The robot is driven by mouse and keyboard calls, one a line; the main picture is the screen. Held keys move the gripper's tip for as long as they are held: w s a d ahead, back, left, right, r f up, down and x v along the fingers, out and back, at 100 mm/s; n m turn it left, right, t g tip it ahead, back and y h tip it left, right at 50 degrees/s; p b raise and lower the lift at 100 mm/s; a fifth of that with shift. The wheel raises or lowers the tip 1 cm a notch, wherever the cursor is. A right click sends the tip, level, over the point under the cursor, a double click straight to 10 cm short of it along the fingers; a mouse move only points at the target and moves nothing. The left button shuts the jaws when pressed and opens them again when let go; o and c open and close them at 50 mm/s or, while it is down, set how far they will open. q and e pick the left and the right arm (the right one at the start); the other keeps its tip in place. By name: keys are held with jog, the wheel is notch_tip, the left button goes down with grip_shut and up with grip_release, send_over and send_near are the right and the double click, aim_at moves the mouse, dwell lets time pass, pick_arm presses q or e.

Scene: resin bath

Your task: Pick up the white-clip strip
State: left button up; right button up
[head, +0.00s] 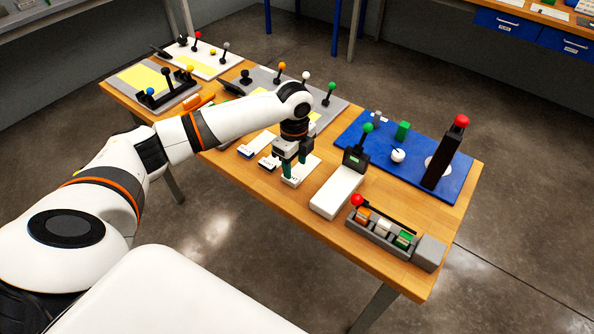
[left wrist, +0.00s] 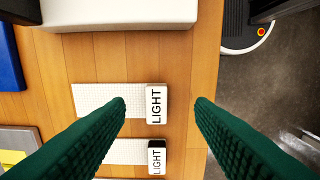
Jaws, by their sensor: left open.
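The white-clip strip (left wrist: 105,97) lies flat on the wooden table in the left wrist view. It is a pale textured strip with a white clip block (left wrist: 157,90) at its right end, marked LIGHT. In the head view the strip (head: 311,163) is partly hidden by my left gripper (head: 294,168). My left gripper, with green ribbed fingers, is open and empty above it. In the left wrist view the clip end lies between the fingertips (left wrist: 161,103), nearer the left one. Whether the fingers touch the strip cannot be told. My right gripper is not in view.
A similar black-clip strip (left wrist: 157,148), also marked LIGHT, lies beside it. A white box (head: 338,190) with a green-knobbed lever stands to the right. Beyond are a blue board (head: 440,195) and a grey tray (head: 385,240) of coloured blocks. The table's front edge is close.

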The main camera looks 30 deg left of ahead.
aim_at(295, 179)
pick_arm(q)
jog(key=shift+w+f, duration=0.15)
jog(key=shift+f, duration=0.5)
notch_tip(295, 179, down, 4)
jog(key=shift+a+r+p, duration=0.1)
jog(key=shift+r+p, duration=0.1)
jog(key=shift+p, duration=0.65)
jog(key=shift+f, duration=0.5)
jog(key=shift+w, duration=0.1)
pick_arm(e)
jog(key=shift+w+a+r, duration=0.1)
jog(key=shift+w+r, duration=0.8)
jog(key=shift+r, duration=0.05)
pick_arm(q)
jog(key=c, duration=1.1)
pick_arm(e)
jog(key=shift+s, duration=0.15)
